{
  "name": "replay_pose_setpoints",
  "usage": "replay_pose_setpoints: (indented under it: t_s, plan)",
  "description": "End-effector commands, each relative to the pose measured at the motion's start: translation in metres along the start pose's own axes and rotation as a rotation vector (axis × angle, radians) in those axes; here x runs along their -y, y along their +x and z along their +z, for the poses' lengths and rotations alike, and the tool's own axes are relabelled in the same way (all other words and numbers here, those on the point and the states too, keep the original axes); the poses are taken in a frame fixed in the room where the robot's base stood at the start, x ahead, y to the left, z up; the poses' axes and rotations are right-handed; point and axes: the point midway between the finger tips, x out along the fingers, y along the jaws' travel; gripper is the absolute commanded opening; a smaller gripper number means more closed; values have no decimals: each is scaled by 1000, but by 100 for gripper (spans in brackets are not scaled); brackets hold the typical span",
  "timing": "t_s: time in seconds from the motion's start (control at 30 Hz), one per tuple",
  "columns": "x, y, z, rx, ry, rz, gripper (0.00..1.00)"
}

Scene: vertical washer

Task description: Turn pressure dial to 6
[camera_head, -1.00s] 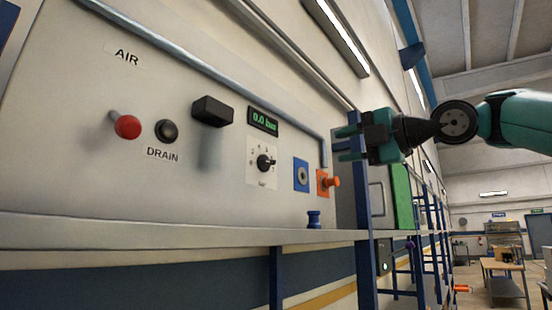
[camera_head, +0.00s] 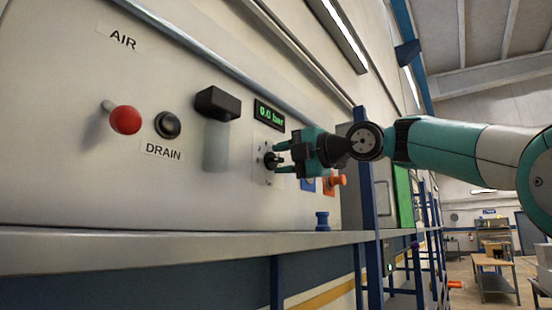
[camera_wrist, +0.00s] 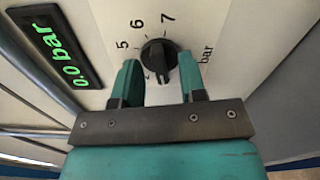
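The black pressure dial (camera_wrist: 158,54) is on a white plate marked 5, 6, 7 and "bar" in the wrist view. In the head view the dial (camera_head: 270,158) is partly hidden by my gripper (camera_head: 279,158). My gripper (camera_wrist: 159,66) is open. Its two teal fingers are on either side of the dial, with small gaps between them and the knob in the wrist view. The dial's pointer direction is hard to tell. The green display (camera_head: 269,114) reads 0.0 bar; the display also shows in the wrist view (camera_wrist: 58,47).
On the panel left of the dial are a red knob (camera_head: 125,120), a black DRAIN button (camera_head: 168,125) and a protruding black box (camera_head: 217,103). An orange knob (camera_head: 337,180) sits right and below. A blue knob (camera_head: 322,221) stands near the ledge (camera_head: 180,240).

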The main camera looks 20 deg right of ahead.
Motion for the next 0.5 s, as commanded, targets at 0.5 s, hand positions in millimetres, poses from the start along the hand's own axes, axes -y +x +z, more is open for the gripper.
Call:
replay_pose_setpoints:
  t_s: [0.5]
  plan:
    - [1,-2,4,7,1,-2,0]
